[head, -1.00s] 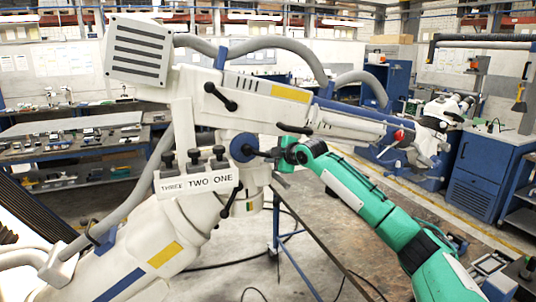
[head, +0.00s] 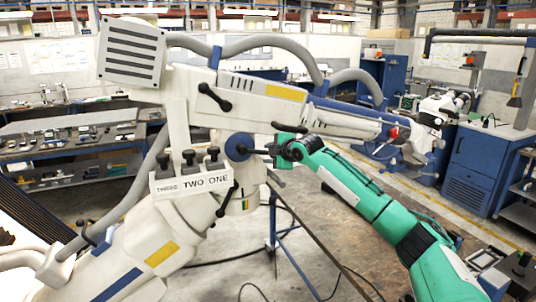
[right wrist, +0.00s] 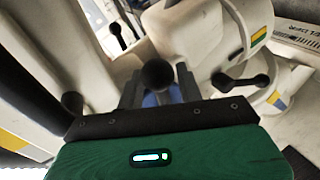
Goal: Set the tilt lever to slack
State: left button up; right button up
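The big white microscope arm (head: 290,105) fills the head view. A blue pivot hub (head: 238,147) on it carries a dark lever pointing right. I take this for the tilt lever; no slack mark is legible. My right gripper (head: 276,150), on the green arm, is at the lever's outer end. In the right wrist view, the lever's round black knob (right wrist: 158,75) is between the two fingers, with the blue hub behind. The fingers stand apart with narrow gaps beside the knob; contact is not clear. My left gripper is not in view.
Other black levers are close by: one above (head: 214,97), one below (head: 227,198). Several dark knobs stand above a plate (head: 193,183) reading THREE TWO ONE. A grey hose (head: 272,43) arches over the arm. Benches and a blue cabinet (head: 475,165) are farther back.

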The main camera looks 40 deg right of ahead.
jog(key=b+v, duration=0.6)
jog(key=v, duration=0.7)
jog(key=shift+s, duration=0.4)
